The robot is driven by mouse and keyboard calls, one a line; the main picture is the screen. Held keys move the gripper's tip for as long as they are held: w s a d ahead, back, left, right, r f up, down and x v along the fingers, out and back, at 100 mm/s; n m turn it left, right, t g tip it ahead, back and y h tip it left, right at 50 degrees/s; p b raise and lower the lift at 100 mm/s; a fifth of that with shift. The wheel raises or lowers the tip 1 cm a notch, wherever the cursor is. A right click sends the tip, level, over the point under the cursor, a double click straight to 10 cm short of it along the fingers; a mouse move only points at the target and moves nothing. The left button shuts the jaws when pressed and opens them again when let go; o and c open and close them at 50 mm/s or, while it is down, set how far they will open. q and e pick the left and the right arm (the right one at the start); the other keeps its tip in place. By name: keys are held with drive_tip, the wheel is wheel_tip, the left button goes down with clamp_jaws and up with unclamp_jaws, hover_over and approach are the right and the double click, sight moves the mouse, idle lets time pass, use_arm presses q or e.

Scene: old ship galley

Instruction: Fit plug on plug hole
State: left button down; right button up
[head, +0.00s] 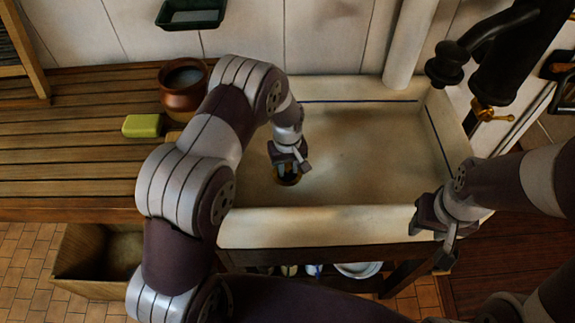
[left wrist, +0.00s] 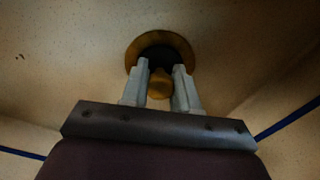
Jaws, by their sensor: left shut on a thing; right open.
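The sink (head: 370,150) is a pale, worn basin with a blue line near its rim. My left gripper (head: 287,167) reaches down into its left part. In the left wrist view my left gripper (left wrist: 160,85) is shut on the plug (left wrist: 160,83), whose brass-coloured knob shows between the fingers. The plug hole (left wrist: 133,50) has a round brass rim with a dark middle right beyond the fingers. The plug hole's rim (head: 289,182) also shows under the gripper in the head view. Whether the plug is seated or just above is hidden. My right gripper (head: 436,228) is open and empty at the sink's front right corner.
A black tap (head: 490,60) with a brass handle hangs over the right end. A brown pot (head: 184,90) and a green sponge or soap block (head: 142,126) are on the slatted wooden counter (head: 70,150). A wooden crate (head: 75,262) stands below.

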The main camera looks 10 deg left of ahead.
use_arm(q)
drive_tip(key=shift+f, duration=0.2)
drive_tip(key=c, duration=0.8)
unclamp_jaws()
wheel_tip(320, 180, up, 13)
drive_tip(key=b, duration=0.2)
drive_tip(key=s+a+r+m, duration=0.1)
drive_tip(key=s+m, duration=0.1)
drive_tip(key=s, duration=0.4)
drive_tip(key=s+a+r+m+t, duration=0.1)
drive_tip(key=s+a+m, duration=0.1)
drive_tip(key=s, duration=0.4)
drive_tip(key=s+a+r+m, duration=0.1)
drive_tip(key=s+r+m, duration=0.1)
drive_tip(key=s, duration=0.5)
drive_tip(key=shift+a, duration=0.2)
drive_tip(key=shift+w, duration=0.15)
